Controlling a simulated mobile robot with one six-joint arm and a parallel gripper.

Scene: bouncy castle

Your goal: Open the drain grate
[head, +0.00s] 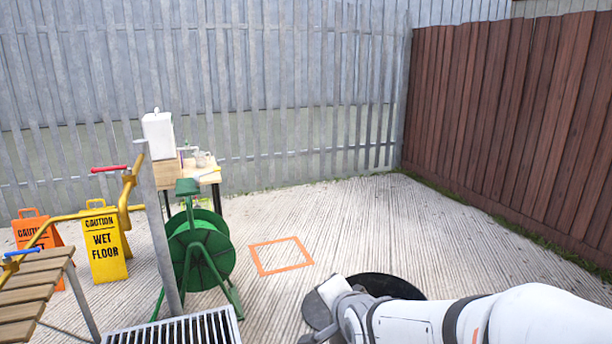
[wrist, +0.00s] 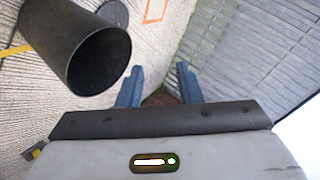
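The drain grate (head: 180,328) is a grey metal grid with dark slots, in a light frame. It lies at the bottom edge of the head view and is cut off there. It looks flat, but I cannot tell whether it is raised. My gripper (wrist: 159,76) shows in the wrist view with its two blue fingers wide apart and nothing between them. In the head view my white arm reaches in from the lower right, to the right of the grate, and the fingers cannot be made out. The grate is not visible in the wrist view.
A green hose reel (head: 200,250) stands just behind the grate. A wooden bench (head: 30,295) and yellow caution sign (head: 105,245) are left. A dark open cylinder (wrist: 98,60) is close to my gripper. The ground around the orange square (head: 281,256) is clear.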

